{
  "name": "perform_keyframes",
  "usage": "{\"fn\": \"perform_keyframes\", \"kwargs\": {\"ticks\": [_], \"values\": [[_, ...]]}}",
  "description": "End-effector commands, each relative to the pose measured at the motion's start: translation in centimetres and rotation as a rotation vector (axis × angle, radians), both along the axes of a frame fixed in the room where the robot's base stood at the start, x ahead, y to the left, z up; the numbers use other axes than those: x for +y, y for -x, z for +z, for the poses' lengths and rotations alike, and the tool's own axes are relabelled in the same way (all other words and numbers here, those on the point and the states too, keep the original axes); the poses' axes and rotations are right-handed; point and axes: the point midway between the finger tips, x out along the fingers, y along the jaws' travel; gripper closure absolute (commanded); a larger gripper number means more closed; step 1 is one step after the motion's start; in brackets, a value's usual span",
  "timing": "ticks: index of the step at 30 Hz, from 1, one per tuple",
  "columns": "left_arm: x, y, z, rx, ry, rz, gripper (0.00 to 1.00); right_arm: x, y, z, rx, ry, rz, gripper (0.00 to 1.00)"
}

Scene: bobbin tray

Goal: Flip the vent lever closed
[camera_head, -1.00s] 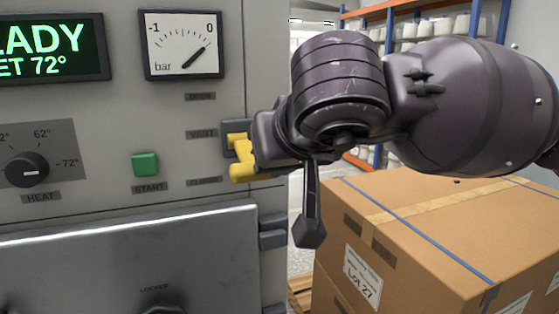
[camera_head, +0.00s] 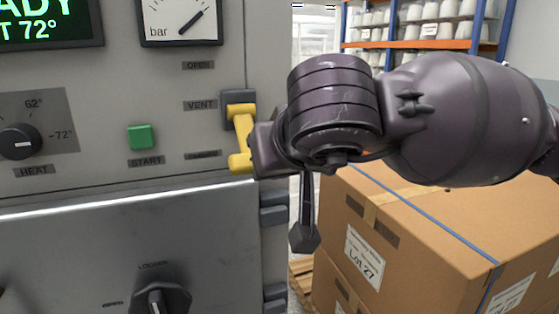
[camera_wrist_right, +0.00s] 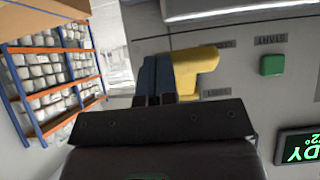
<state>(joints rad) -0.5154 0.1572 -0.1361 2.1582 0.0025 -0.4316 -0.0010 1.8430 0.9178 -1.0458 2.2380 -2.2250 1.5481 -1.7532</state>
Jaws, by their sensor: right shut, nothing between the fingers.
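The yellow vent lever (camera_head: 243,130) is on the right edge of the machine's front panel, on a dark pivot mount (camera_head: 238,97). Its arm points down from the pivot, and its knob end is level with the lowest label, below VENT. My right gripper (camera_head: 257,149) is right beside the lower part of the lever, with its fingertips partly hidden. In the right wrist view, its fingers (camera_wrist_right: 155,78) are together with nothing between them, beside the yellow lever (camera_wrist_right: 196,70). I cannot tell whether they touch it. My left gripper is not in view.
The panel carries a pressure gauge (camera_head: 180,18), a green START button (camera_head: 141,137) and a heat knob (camera_head: 18,142). A door (camera_head: 90,240) with a dark knob (camera_head: 160,299) is below. Strapped cardboard boxes (camera_head: 430,220) stand at right, with shelving (camera_head: 425,43) behind.

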Motion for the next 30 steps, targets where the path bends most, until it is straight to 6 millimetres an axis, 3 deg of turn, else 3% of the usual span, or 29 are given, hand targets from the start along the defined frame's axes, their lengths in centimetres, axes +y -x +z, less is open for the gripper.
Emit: {"fn": "perform_keyframes", "kwargs": {"ticks": [11, 17, 21, 30], "values": [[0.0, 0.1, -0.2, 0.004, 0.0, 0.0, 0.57, 0.0, 0.0, 0.1, 0.0, 0.0, 0.0, 1.0], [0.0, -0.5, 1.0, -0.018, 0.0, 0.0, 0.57, 0.0, 1.0, 1.8, -0.008, 0.001, 0.001, 1.0], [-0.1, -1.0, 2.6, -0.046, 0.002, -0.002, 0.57, 0.1, 2.5, 4.1, -0.014, 0.001, 0.003, 1.0], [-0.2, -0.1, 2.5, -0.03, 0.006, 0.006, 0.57, -1.8, 7.7, 4.4, -0.005, 0.001, 0.005, 1.0]]}}
